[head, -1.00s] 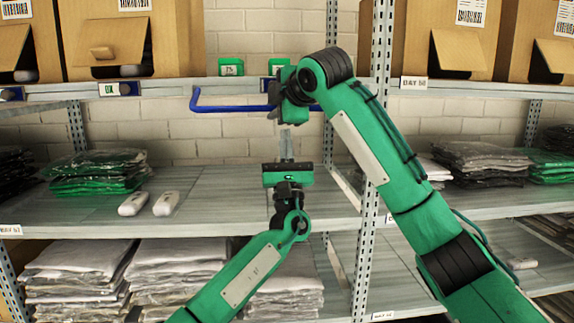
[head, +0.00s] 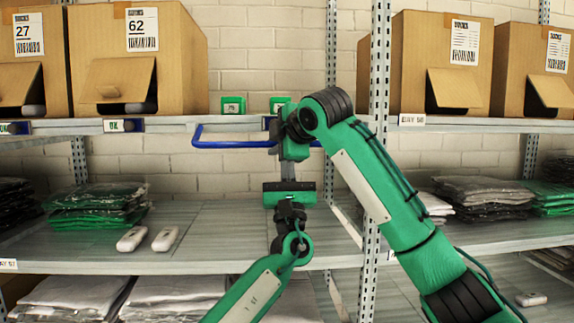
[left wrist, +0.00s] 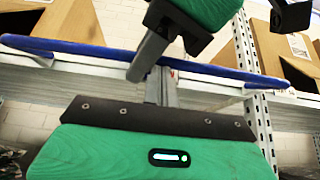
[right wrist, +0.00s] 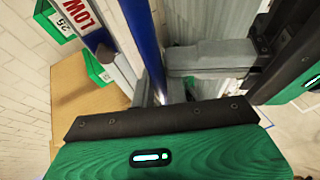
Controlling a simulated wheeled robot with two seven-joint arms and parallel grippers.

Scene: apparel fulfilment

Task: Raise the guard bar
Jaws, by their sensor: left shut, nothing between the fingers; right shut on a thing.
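The guard bar (head: 235,144) is a blue bar with a bent left end, across the front of the upper shelf at its edge height. It also shows in the left wrist view (left wrist: 75,47) and right wrist view (right wrist: 142,40). My right gripper (right wrist: 150,92) is shut on the bar; in the head view the wrist (head: 293,147) hides its fingers and part of the bar. My left gripper (head: 289,168) is shut and empty, upright just below the right one; its closed fingers (left wrist: 160,85) point up toward the bar. Whether they touch anything is unclear.
Cardboard boxes (head: 140,65) and two green bins (head: 233,105) stand on the upper shelf (head: 70,129). A steel upright (head: 376,70) is right of the bar. The lower shelf (head: 215,240) holds bagged clothes (head: 98,205) and two white devices (head: 165,239); its middle is clear.

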